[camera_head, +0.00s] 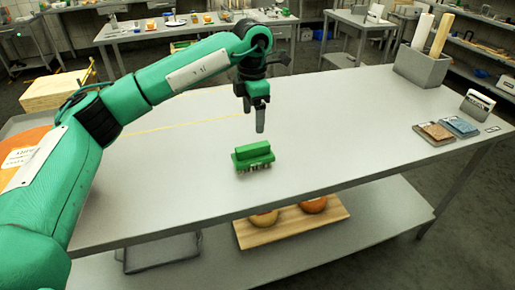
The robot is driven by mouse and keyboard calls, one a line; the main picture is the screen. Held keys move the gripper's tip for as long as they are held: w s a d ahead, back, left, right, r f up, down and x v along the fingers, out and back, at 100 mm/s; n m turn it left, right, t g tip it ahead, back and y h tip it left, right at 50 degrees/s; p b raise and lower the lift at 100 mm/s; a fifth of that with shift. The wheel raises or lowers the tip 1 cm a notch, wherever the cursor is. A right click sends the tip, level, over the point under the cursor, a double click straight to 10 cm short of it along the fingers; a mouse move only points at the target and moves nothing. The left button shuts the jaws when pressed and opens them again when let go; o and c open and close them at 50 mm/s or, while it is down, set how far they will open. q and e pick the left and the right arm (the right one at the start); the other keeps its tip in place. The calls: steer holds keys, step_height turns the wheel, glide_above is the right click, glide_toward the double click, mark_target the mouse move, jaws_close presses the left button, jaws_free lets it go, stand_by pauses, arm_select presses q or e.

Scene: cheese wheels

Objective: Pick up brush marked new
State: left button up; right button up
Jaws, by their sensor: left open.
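A green brush (253,156) with short pale bristles lies on the grey metal table (340,130), bristles down, near the front edge. No marking can be read on it from here. My left gripper (257,120) points down above and slightly behind the brush, apart from it. It is open and seen nearly side-on, so the gap between its fingers is hard to see. Nothing shows between the fingers. My right gripper is not in the picture.
A grey bin (421,67) with upright rolls stands at the back right. Brown and blue pads (447,129) and a small metal holder (477,104) lie at the right edge. A wooden board (292,221) with orange cheese wheels is on the lower shelf. The table's middle is clear.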

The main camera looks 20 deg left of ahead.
mark_target(253, 146)
arm_select(q)
steer(key=f, duration=0.5)
steer(key=f+p, duration=0.1)
steer(key=f, duration=0.2)
steer(key=shift+s, duration=0.3)
steer(key=shift+f, duration=0.25)
steer(key=shift+w+a+f+p, duration=0.1)
steer(key=shift+f+p, duration=0.2)
steer(key=shift+f, duration=0.9)
steer(key=shift+w+f+p, duration=0.1)
steer(key=shift+f+p, duration=0.2)
steer(key=shift+f, duration=0.85)
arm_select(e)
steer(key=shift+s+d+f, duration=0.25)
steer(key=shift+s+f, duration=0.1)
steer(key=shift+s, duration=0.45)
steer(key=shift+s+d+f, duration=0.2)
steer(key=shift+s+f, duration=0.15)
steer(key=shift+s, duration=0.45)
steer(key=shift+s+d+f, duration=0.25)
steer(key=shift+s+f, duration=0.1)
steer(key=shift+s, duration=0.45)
arm_select(q)
steer(key=c, duration=1.2)
steer(key=shift+o, duration=0.2)
steer(key=shift+r, duration=0.15)
